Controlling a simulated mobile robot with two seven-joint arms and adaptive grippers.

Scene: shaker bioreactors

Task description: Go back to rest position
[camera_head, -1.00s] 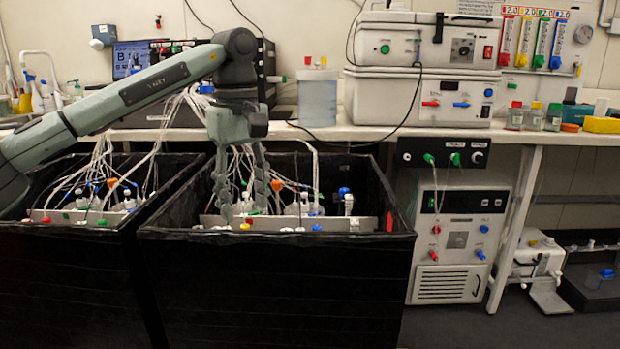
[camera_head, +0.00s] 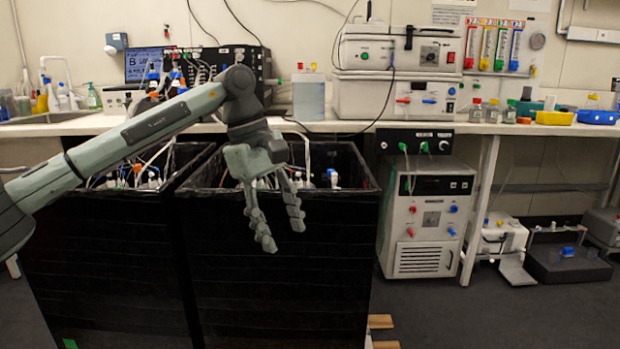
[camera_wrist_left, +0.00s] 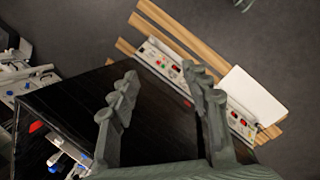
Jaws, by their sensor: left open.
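My left gripper (camera_head: 284,240) is open and empty. Its arm comes in from the left, and its fingers point down in front of the right-hand black box (camera_head: 280,290). In the left wrist view the gripper (camera_wrist_left: 162,100) shows its two fingers spread apart with nothing between them. The black box's side (camera_wrist_left: 70,105) lies behind them. My right gripper is in neither view.
A second black box (camera_head: 100,260) stands at left. Behind is a white bench (camera_head: 350,127) with stacked devices (camera_head: 395,97). A white control unit (camera_head: 428,225) stands under it. Wooden slats (camera_wrist_left: 165,35) lie on the floor. The floor (camera_head: 500,320) at front right is clear.

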